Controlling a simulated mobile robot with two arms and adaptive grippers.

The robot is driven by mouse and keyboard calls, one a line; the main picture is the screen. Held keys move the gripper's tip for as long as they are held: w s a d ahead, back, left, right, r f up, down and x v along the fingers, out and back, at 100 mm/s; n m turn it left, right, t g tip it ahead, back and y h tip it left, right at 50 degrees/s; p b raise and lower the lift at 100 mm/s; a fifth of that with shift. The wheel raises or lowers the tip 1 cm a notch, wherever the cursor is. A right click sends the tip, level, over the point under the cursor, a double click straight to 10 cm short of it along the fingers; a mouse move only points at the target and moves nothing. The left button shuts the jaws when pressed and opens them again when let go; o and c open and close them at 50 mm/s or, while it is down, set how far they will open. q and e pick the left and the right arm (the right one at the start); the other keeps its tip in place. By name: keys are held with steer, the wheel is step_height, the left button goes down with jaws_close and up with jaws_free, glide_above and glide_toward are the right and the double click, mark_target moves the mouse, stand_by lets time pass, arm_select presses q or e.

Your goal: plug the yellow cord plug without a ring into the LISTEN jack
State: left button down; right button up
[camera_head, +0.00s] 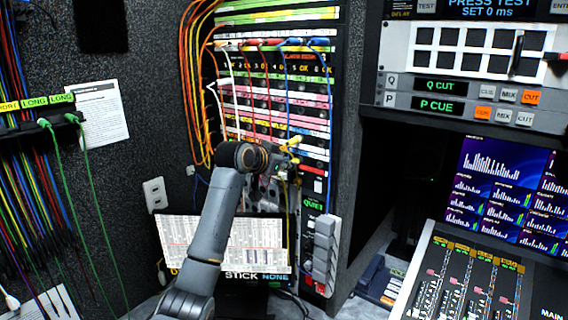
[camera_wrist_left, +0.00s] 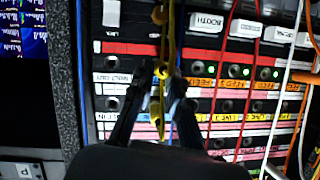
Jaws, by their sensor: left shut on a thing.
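My left gripper (camera_head: 287,158) is in front of the patch bay (camera_head: 275,105) in the head view. In the left wrist view its fingers (camera_wrist_left: 156,100) are closed around a yellow plug (camera_wrist_left: 156,106), whose pointed end extends lower in the picture. Other yellow pieces on the cord show above the fingers (camera_wrist_left: 160,15). Whether the held plug has a ring cannot be made out. Rows of dark round jacks with orange and white label strips (camera_wrist_left: 200,82) lie behind it. The labels look upside down in the wrist view, and I cannot pick out the LISTEN jack. My right gripper is not in view.
Red cords (camera_wrist_left: 225,80) and other patch cords hang across the jacks on the right of the wrist view. A telephone handset (camera_head: 325,245) is beside the lower rack. A monitor (camera_head: 508,190) and a mixing desk (camera_head: 465,280) stand at the right.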

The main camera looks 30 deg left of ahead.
arm_select(q)
steer(key=shift+w+d+p, duration=0.1)
steer(key=shift+w+p, duration=0.2)
steer(key=shift+w, duration=0.3)
steer(key=c, duration=1.2)
jaws_free()
steer(key=v, duration=1.2)
